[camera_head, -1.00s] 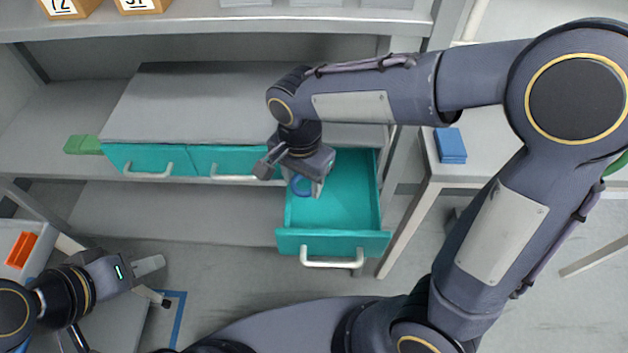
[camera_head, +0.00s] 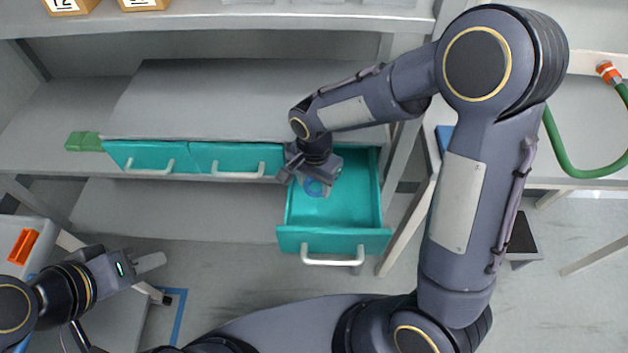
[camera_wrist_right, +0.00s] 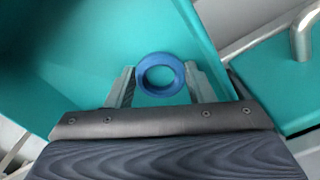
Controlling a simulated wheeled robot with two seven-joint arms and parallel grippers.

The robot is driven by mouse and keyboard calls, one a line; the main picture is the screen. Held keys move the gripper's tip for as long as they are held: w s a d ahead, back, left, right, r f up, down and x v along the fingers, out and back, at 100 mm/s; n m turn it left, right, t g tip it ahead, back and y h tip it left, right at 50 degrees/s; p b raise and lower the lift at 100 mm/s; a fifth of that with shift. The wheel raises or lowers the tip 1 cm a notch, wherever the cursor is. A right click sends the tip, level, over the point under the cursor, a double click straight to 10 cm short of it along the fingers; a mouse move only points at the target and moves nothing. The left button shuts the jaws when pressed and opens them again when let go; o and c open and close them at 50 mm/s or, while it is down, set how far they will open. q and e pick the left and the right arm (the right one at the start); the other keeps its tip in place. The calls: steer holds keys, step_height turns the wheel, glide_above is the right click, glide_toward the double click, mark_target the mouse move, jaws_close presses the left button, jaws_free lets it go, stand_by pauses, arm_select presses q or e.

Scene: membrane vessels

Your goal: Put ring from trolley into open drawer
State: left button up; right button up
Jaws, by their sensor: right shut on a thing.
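A blue ring (camera_head: 313,187) is held in my right gripper (camera_head: 307,184), inside the outline of the open teal drawer (camera_head: 350,215). In the right wrist view the ring (camera_wrist_right: 160,94) sits between the two fingertips of the gripper (camera_wrist_right: 161,84), above the drawer's teal floor (camera_wrist_right: 110,40). The fingers are shut on the ring from both sides. I cannot tell how far the ring is above the drawer floor. My left gripper (camera_head: 157,281) is open and empty at the lower left, away from the drawer.
Two closed teal drawers (camera_head: 150,158) are left of the open one, under a grey cabinet top (camera_head: 215,100). A green block (camera_head: 83,141) lies on the shelf. An orange piece (camera_head: 23,246) is on the trolley (camera_head: 40,228) at left. A side table with a green hose (camera_head: 590,172) stands right.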

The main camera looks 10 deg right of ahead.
steer(key=shift+f, duration=0.2)
steer(key=o, duration=0.7)
steer(key=shift+c, duration=0.2)
steer(key=shift+r, duration=0.1)
